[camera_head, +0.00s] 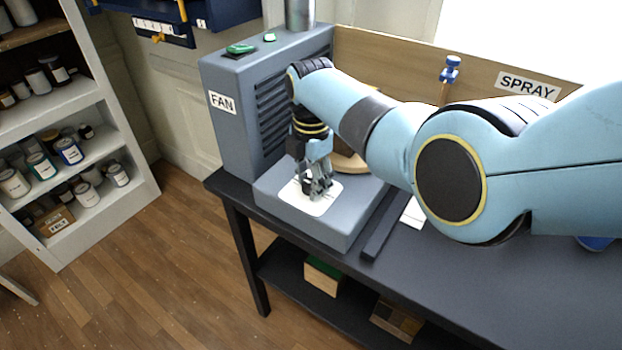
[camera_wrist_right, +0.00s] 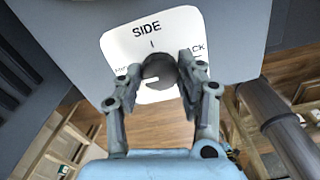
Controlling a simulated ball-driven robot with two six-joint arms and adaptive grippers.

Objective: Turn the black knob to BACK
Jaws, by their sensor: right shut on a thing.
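The black knob (camera_wrist_right: 158,70) sits on a white dial plate in the right wrist view. The plate (camera_head: 325,206) lies on top of the low front part of the grey FAN unit in the head view. It reads SIDE at the top and a partly covered "ACK" at the right; lettering at the left is mostly hidden. My right gripper (camera_head: 318,190) points down over the plate, its fingers on both sides of the knob and shut on it. In the wrist view the right gripper (camera_wrist_right: 156,75) covers part of the dial. A pale mark shows on the knob's lower side. My left gripper is out of view.
The tall FAN housing (camera_head: 232,120) with vents stands behind the dial. A wooden SPRAY board (camera_head: 480,78) runs along the back. A dark bar (camera_head: 380,232) lies right of the unit. A shelf of jars (camera_head: 75,165) stands at the left.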

